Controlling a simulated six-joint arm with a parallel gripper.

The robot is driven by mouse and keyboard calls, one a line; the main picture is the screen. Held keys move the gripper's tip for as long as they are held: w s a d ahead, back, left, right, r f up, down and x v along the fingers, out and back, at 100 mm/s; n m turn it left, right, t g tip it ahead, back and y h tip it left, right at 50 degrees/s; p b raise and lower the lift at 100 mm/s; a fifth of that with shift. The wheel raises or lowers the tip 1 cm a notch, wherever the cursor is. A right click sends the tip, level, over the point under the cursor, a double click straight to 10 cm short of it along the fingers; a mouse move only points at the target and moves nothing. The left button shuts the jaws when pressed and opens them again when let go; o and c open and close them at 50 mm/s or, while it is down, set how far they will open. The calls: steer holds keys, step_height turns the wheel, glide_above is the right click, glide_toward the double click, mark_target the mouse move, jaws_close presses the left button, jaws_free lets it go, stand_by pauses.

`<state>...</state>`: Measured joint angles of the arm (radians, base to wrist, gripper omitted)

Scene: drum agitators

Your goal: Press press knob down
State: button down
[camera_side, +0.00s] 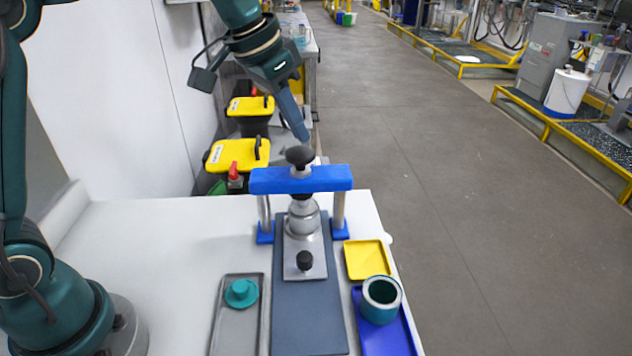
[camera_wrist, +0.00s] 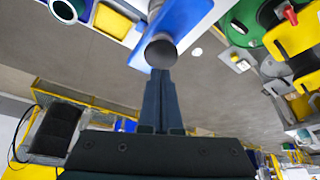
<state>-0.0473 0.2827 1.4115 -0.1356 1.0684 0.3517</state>
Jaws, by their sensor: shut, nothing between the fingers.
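The press knob (camera_side: 300,156) is a dark rounded knob on top of the blue press bridge (camera_side: 270,180). In the wrist view the knob (camera_wrist: 160,50) shows just beyond my fingertips, in front of the blue bridge (camera_wrist: 195,15). My gripper (camera_side: 302,136) is shut and empty, angled down with its tips just above the knob. In the wrist view the gripper (camera_wrist: 161,75) has its two fingers together. I cannot tell whether the tips touch the knob. Below the bridge, a metal press body (camera_side: 303,222) stands on a dark grey base plate (camera_side: 308,320).
A grey tray (camera_side: 230,335) with a teal part (camera_side: 241,293) lies left of the base plate. A yellow tray (camera_side: 367,260) and a blue tray (camera_side: 390,340) with a teal cup (camera_side: 381,300) lie on the right. Yellow-lidded bins (camera_side: 235,155) stand behind the white table (camera_side: 150,235).

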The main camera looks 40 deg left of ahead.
steer(key=shift+f, duration=0.1)
stand_by(0.4)
steer(key=shift+f, duration=1.15)
steer(key=shift+r, duration=0.8)
steer(key=shift+r, duration=2.9)
